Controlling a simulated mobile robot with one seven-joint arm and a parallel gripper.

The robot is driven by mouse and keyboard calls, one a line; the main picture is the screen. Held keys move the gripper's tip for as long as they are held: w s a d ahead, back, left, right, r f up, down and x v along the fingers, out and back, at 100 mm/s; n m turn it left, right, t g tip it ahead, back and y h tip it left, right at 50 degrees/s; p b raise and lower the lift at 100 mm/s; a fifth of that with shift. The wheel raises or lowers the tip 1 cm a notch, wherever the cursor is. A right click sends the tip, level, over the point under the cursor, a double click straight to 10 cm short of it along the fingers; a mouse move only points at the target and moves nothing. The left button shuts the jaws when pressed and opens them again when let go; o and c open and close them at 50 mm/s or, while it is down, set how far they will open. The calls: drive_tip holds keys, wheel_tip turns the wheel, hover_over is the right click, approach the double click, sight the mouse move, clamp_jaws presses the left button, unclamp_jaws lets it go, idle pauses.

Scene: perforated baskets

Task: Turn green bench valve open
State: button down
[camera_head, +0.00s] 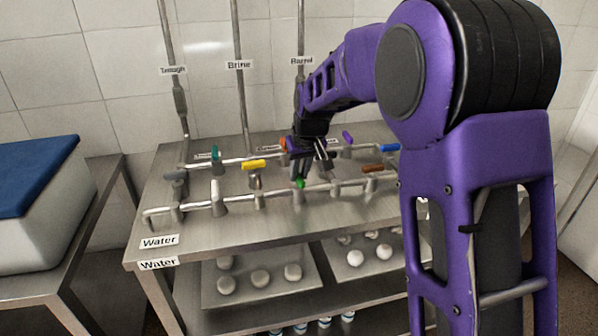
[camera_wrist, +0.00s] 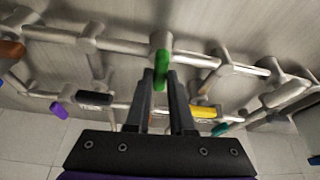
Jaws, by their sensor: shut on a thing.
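The green bench valve handle (camera_wrist: 161,62) sits on the steel pipe at the upper middle of the wrist view, crosswise to the pipe. In the head view only a small part of the green handle (camera_head: 300,184) shows on the front pipe, below my gripper. My gripper (camera_wrist: 160,78) has one fingertip on each side of the green handle and is shut on it. In the head view my gripper (camera_head: 311,168) points down at the front pipe. The exact contact is too small to tell.
Close by on the pipes are a yellow handle (camera_head: 254,164), a brown one (camera_head: 373,168), a white one (camera_head: 215,188), a teal one (camera_head: 215,152), a purple one (camera_head: 348,137) and a blue one (camera_head: 388,147). The steel bench top (camera_head: 240,230) is clear in front.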

drive_tip(key=n, duration=0.2)
drive_tip(key=n+y, duration=0.1)
drive_tip(key=n, duration=0.1)
drive_tip(key=shift+w+d+g+p, duration=0.1)
drive_tip(key=shift+d+g+p, duration=0.1)
drive_tip(key=shift+g+p, duration=0.2)
drive_tip(key=n+g+y+p, duration=0.1)
drive_tip(key=n, duration=0.2)
drive_tip(key=shift+w+r+n, duration=0.1)
drive_tip(key=shift+r+n, duration=0.05)
drive_tip(key=shift+n, duration=0.25)
drive_tip(key=n+g+p, duration=0.1)
drive_tip(key=n, duration=0.1)
drive_tip(key=n+g+p, duration=0.1)
drive_tip(key=n+p, duration=0.1)
drive_tip(key=n, duration=0.1)
drive_tip(key=shift+w+y, duration=0.1)
drive_tip(key=shift+y, duration=0.3)
drive_tip(key=shift+w+n+g+p, duration=0.1)
drive_tip(key=shift+n+g+p, duration=0.8)
drive_tip(key=shift+n, duration=0.9)
drive_tip(key=c, duration=0.8)
unclamp_jaws()
